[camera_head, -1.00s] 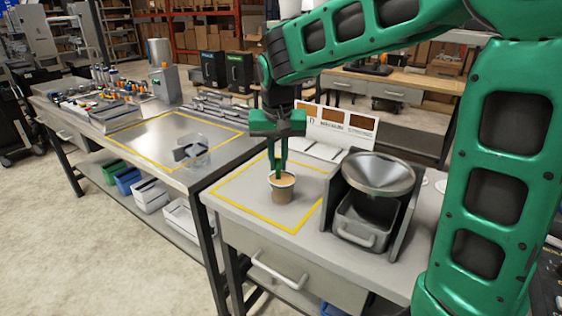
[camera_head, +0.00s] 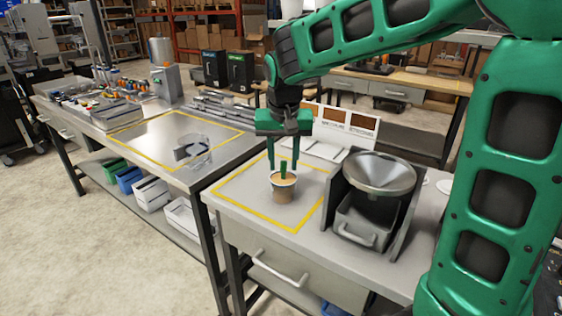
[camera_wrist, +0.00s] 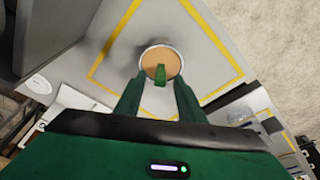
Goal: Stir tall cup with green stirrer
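The tall cup (camera_head: 283,190) stands upright inside the yellow square on the near table, filled with a tan liquid. The green stirrer (camera_head: 283,168) stands in the cup, its upper end sticking out above the liquid. In the wrist view the cup (camera_wrist: 150,50) and the stirrer's green top (camera_wrist: 160,75) lie just beyond my fingertips. My gripper (camera_head: 283,163) is above the cup, fingers pointing down and spread apart on either side of the stirrer's top. The fingers do not touch the stirrer. The stirrer's lower part is hidden in the liquid.
A grey dispenser with a metal funnel (camera_head: 379,172) stands close to the right of the cup. A white stand with brown panels (camera_head: 345,127) is behind. A clear pitcher (camera_head: 195,152) stands on the left table. The yellow square (camera_head: 240,203) is otherwise clear.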

